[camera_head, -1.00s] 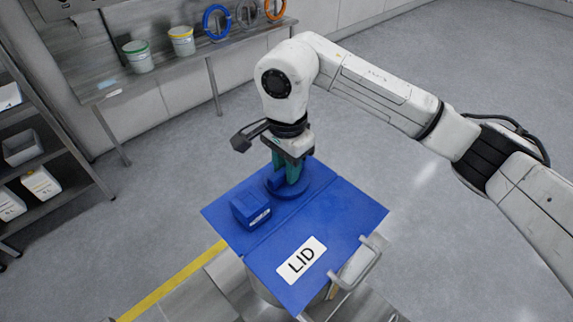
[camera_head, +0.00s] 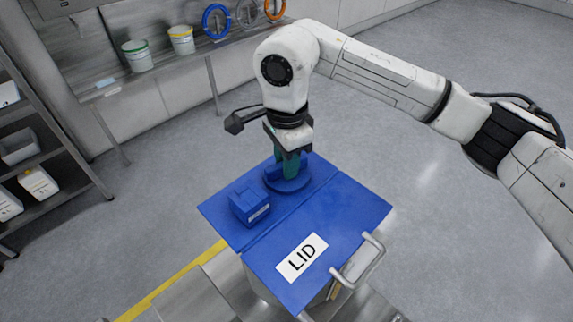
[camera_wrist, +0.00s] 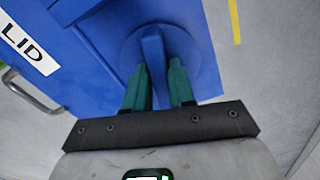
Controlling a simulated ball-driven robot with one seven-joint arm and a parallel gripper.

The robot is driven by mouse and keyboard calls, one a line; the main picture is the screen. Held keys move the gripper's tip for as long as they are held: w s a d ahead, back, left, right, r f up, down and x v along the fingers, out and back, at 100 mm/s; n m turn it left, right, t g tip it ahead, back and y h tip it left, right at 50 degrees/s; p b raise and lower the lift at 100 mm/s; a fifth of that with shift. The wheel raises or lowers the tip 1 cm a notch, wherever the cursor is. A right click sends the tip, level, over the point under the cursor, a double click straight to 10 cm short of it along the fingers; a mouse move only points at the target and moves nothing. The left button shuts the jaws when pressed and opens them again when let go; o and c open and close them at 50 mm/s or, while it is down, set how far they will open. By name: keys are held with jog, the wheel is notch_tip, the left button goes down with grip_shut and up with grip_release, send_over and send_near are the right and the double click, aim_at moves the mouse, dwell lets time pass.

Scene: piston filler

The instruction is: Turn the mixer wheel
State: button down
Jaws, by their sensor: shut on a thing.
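The mixer wheel (camera_head: 287,187) is a blue disc with a raised bar across it, on the blue top of the machine, behind the lid. In the wrist view the wheel (camera_wrist: 132,52) shows at the top centre, its bar running between the fingers. My gripper (camera_head: 289,172) points down at the wheel from above. Its green fingers (camera_wrist: 160,78) are shut on the wheel's bar, one on each side. The fingers and wrist hide part of the wheel in the head view.
A blue box (camera_head: 250,207) stands on the top, left of the wheel. The lid (camera_head: 330,235) lies flat in front, with a metal handle (camera_head: 358,262) at its edge. A shelf (camera_head: 40,150) stands at the left, and a bench with buckets (camera_head: 140,57) behind. Open floor lies right.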

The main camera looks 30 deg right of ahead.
jog(key=m+b, duration=0.3)
jog(key=m, duration=0.2)
jog(key=shift+f+m+b, duration=0.1)
jog(key=shift+m+b, duration=0.2)
jog(key=shift+b, duration=0.05)
jog(key=m+b, duration=0.3)
jog(key=m, duration=0.2)
jog(key=m+b, duration=0.3)
jog(key=m, duration=0.2)
jog(key=shift+m, duration=0.4)
jog(key=m+b, duration=0.2)
jog(key=m, duration=0.3)
jog(key=shift+w+r, duration=0.1)
jog(key=shift+r, duration=0.1)
jog(key=c, duration=1)
grip_release()
jog(key=shift+c, duration=0.2)
notch_tip(320, 180, up, 11)
jog(key=shift+f, duration=0.15)
